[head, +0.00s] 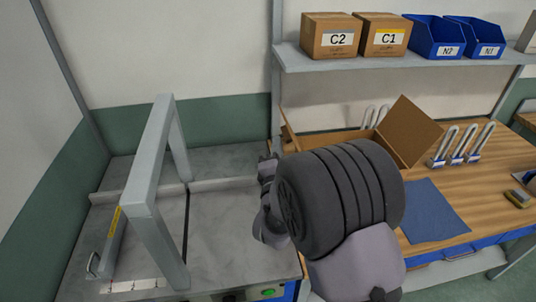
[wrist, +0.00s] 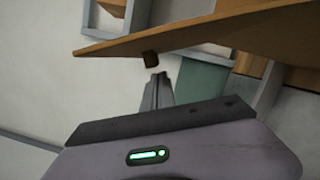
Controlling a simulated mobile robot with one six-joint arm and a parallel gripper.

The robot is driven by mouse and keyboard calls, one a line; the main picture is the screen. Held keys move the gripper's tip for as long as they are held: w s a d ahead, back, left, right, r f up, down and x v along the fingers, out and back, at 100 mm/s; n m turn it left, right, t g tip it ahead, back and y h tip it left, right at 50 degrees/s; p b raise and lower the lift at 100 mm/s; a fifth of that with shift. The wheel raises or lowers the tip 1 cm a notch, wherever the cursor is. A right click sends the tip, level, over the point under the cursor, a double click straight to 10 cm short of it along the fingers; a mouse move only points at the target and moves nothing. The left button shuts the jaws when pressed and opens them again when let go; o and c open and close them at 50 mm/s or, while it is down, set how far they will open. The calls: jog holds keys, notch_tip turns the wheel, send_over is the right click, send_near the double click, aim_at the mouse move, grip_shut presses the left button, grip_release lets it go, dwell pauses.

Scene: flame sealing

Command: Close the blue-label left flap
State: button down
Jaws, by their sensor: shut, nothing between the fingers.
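An open cardboard box (head: 335,141) stands on the wooden bench, partly hidden behind my arm. Its right flap (head: 412,131) stands up and leans outward. A narrow flap (head: 290,130) stands up at its left side, seen nearly edge-on. No blue label shows on either flap. In the wrist view a brown cardboard panel (wrist: 215,30) crosses the top, with a small dark brown piece at its lower edge. My gripper (wrist: 157,76) is shut and empty, its tips just below that edge; I cannot tell whether they touch. In the head view my arm hides the fingertips.
A grey frame (head: 150,205) stands over the grey worktop at the left. A shelf (head: 400,60) above holds boxes C2 and C1 and blue bins.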

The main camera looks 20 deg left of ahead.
jog(key=shift+w+d+r, duration=0.1)
jog(key=shift+w+d, duration=0.05)
jog(key=shift+w, duration=0.05)
jog(key=shift+d+r, duration=0.1)
